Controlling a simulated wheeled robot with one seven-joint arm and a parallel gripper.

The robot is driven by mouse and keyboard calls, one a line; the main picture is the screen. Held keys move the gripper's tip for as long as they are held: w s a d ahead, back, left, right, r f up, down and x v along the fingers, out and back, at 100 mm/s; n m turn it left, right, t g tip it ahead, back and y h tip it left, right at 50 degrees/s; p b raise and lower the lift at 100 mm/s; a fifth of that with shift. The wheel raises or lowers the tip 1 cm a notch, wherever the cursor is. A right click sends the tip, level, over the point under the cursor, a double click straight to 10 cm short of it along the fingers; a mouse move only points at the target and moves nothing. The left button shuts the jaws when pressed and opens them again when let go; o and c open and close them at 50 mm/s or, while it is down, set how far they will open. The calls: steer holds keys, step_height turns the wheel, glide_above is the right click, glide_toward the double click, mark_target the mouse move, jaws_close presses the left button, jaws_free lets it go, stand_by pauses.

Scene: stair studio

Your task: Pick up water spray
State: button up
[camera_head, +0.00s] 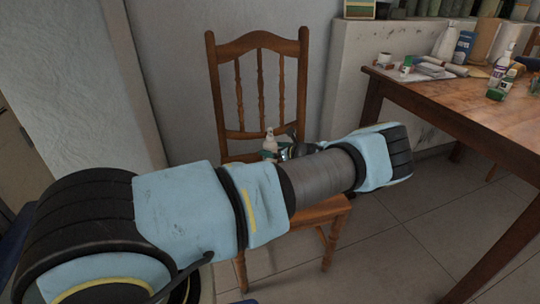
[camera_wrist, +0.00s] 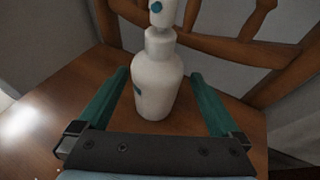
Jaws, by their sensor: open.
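The water spray is a white bottle with a white spray head (camera_wrist: 155,84). It stands upright on the wooden seat of a chair (camera_wrist: 52,100). In the head view the water spray (camera_head: 270,143) shows small above my arm, its lower part hidden. My gripper (camera_wrist: 160,88) is open, its two green fingers on either side of the bottle's body, with a gap visible on each side. The top of the spray head is cut off by the wrist view's upper edge. In the head view my gripper is largely hidden behind my arm.
The wooden chair's back (camera_head: 258,85) rises behind the bottle, close to the spray head. A wooden table (camera_head: 480,105) at the right holds several bottles and small items. A wall stands behind the chair. Tiled floor (camera_head: 385,235) is open between chair and table.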

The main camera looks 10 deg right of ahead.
mark_target(265, 147)
steer(key=x, duration=0.4)
steer(key=shift+w+a+r, duration=0.1)
steer(key=shift+w+a, duration=0.05)
steer(key=shift+a, duration=0.15)
jaws_close()
stand_by(0.5)
